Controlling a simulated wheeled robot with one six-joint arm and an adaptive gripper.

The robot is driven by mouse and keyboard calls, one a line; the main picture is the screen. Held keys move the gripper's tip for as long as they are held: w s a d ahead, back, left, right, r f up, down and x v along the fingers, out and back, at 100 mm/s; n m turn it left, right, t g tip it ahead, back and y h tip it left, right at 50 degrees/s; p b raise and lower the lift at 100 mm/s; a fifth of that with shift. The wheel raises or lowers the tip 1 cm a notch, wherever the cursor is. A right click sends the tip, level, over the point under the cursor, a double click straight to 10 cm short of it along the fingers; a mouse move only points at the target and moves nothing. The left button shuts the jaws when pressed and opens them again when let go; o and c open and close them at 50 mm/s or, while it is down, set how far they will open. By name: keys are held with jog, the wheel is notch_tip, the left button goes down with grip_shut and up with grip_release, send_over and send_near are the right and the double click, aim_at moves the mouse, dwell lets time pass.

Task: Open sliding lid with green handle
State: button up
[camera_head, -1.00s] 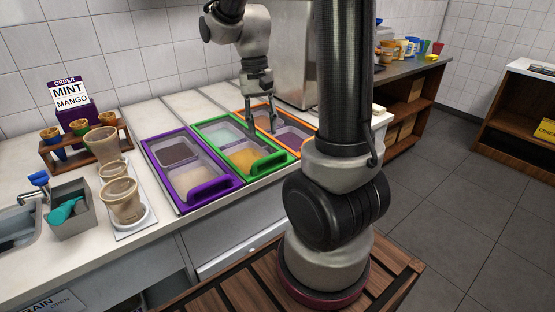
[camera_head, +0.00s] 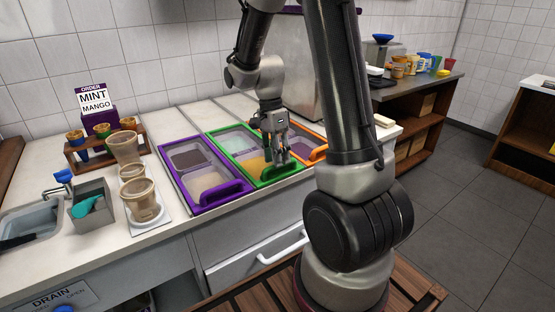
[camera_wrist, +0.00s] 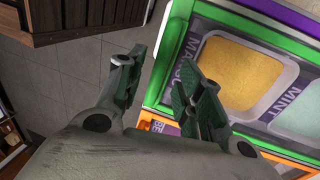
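The green-framed topping unit (camera_head: 217,153) sits in the counter between the purple and orange ones, with a pale section at the back and a yellow-orange one in front. Its green handle (camera_head: 283,174) is at the front end, partly behind my gripper (camera_head: 277,160). In the wrist view the handle (camera_wrist: 177,40) is a green bar on the left end of the unit, beside labels reading MANGO and MINT. My gripper (camera_wrist: 165,75) is open there, with the fingers apart and the handle's line running toward the gap between them. I cannot tell whether they touch it.
The purple unit (camera_head: 180,185) lies to the left and the orange unit (camera_head: 315,157) to the right, close by. Cups on a white tray (camera_head: 160,222) stand further left. A MINT MANGO order sign (camera_head: 93,98) is behind. Open floor (camera_head: 450,200) is at right.

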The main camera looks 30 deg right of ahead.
jog(key=shift+s+f, duration=0.15)
jog(key=shift+f, duration=0.55)
grip_shut()
